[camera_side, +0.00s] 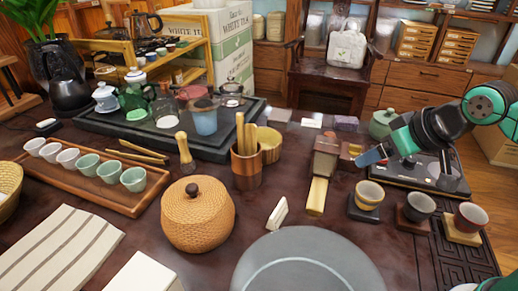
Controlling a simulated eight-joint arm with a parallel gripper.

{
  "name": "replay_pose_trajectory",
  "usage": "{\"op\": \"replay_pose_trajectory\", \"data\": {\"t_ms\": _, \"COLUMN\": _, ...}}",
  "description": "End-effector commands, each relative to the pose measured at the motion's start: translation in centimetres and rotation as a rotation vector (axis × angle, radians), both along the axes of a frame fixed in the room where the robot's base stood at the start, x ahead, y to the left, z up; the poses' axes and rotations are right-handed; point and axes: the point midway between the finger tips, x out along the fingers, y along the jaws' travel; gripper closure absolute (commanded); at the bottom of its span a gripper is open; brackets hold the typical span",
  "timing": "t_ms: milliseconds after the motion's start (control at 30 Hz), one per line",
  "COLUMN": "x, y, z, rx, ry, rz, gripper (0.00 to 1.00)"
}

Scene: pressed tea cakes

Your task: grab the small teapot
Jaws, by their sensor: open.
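A small pale green lidded pot (382,123) stands at the back right of the dark table; it looks round, but I cannot make out a spout, so I cannot tell if it is a teapot. A green glass pot (132,98) stands on the dark tea tray (222,150) at the back left, partly crowded by other ware. My gripper (371,157) reaches in from the right, in front of the pale green pot and left of the dark stand. It is open, and nothing shows in it.
A yellow cup (369,195) and two dark cups on small stands sit below my gripper. A woven lidded basket (197,213) and a grey round plate (305,268) fill the front. A black kettle (68,88) stands far left.

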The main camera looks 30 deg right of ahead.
Motion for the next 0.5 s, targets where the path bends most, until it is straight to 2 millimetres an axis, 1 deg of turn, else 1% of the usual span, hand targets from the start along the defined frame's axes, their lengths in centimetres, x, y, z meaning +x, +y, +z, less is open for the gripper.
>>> {"op": "replay_pose_trajectory", "data": {"t_ms": 367, "x": 0.0, "y": 0.0, "z": 0.0, "rx": 0.002, "ry": 0.0, "rz": -0.002, "gripper": 0.35}}
{"op": "replay_pose_trajectory", "data": {"t_ms": 500, "x": 0.59, "y": -0.72, "z": 0.23, "rx": -0.009, "ry": 0.013, "rz": -0.048, "gripper": 0.35}}
